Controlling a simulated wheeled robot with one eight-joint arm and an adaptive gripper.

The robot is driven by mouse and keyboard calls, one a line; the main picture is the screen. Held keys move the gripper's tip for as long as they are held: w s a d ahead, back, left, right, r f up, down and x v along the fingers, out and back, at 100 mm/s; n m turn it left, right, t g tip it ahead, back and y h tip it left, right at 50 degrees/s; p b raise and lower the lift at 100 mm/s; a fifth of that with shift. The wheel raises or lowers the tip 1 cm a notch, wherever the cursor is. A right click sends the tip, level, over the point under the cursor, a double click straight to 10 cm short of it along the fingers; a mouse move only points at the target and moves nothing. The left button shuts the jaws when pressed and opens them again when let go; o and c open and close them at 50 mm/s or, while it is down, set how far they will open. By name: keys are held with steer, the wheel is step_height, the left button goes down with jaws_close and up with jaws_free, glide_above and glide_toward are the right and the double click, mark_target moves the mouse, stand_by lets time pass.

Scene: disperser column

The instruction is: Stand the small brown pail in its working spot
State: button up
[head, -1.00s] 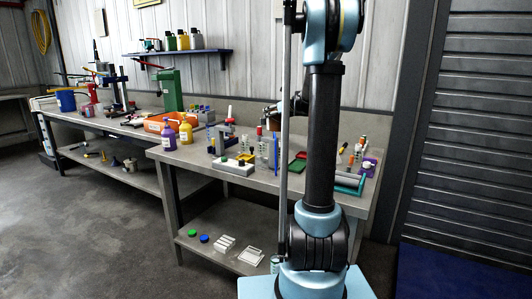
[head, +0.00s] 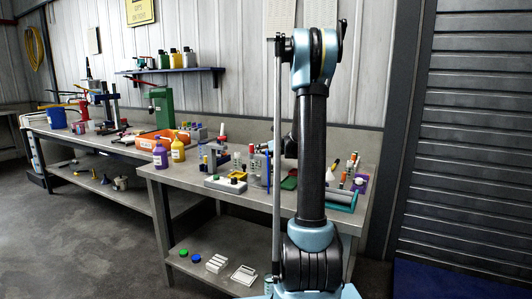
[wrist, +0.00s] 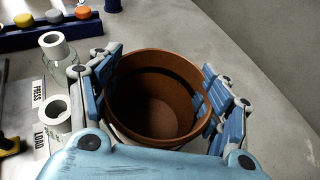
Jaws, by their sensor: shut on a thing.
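The small brown pail (wrist: 158,112) fills the middle of the wrist view, seen from above with its round mouth open and its inside empty. My gripper (wrist: 163,70) is shut on it, with blue finger pads on its left and right sides. Grey bench surface shows behind the pail; I cannot tell whether its base touches it. In the head view my arm hides the pail and most of the gripper. I cannot make out the working spot with certainty.
A dark blue rack (wrist: 50,33) with coloured knobs is at the upper left. Purple (head: 160,154) and yellow (head: 178,149) bottles stand on the near bench. Bare surface lies right of the pail.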

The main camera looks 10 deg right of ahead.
steer(key=shift+f, duration=0.1)
steer(key=o, duration=1.4)
